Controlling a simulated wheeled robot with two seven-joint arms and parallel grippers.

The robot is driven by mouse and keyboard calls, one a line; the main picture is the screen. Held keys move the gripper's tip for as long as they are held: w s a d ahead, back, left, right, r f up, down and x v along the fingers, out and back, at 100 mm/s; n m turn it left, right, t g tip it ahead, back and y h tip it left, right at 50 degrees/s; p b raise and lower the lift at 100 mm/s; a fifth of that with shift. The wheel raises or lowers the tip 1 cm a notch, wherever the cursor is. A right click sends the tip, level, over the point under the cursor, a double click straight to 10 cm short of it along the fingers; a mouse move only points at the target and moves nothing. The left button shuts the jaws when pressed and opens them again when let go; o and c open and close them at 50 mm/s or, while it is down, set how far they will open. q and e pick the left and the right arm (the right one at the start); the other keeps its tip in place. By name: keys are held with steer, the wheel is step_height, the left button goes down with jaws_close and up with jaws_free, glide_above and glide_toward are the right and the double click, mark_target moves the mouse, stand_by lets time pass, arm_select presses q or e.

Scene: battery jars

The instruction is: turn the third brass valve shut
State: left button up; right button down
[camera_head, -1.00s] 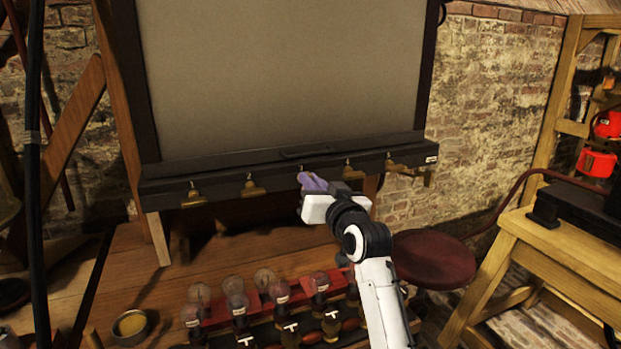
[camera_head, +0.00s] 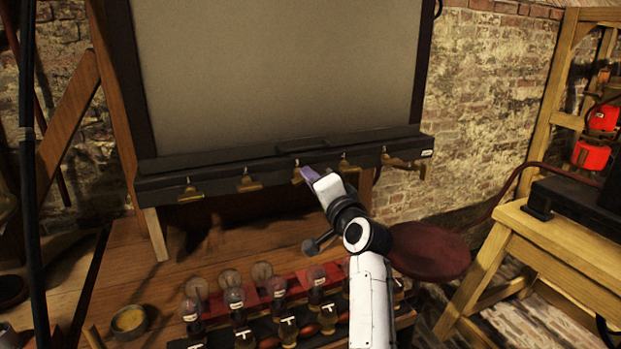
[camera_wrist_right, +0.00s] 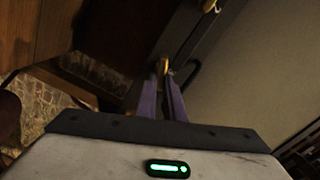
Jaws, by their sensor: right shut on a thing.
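A row of small brass valves hangs along the dark ledge under the big grey panel in the head view. The third brass valve (camera_head: 297,176) from the left is partly hidden by my right gripper (camera_head: 305,174). The gripper's purple fingers are closed on its handle. In the right wrist view, a bit of brass (camera_wrist_right: 163,66) shows between the tips of the purple fingers. The first valve (camera_head: 190,193), second valve (camera_head: 248,184), fourth valve (camera_head: 347,165) and fifth valve (camera_head: 392,160) hang free. How far the third handle is turned is hidden. My left gripper is not in view.
Below the ledge, a rack of glass-topped jars (camera_head: 277,287) stands on the wooden bench (camera_head: 140,270). A small round dish (camera_head: 130,320) is at its left. A dark red round seat (camera_head: 432,250) and a yellow wooden table (camera_head: 500,250) are at the right.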

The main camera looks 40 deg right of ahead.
steer(key=shift+f+m, duration=0.15)
steer(key=shift+m, duration=1)
steer(key=shift+f+m, duration=0.1)
steer(key=shift+m, duration=1.05)
steer(key=c, duration=1.9)
jaws_free()
steer(key=shift+o, duration=0.2)
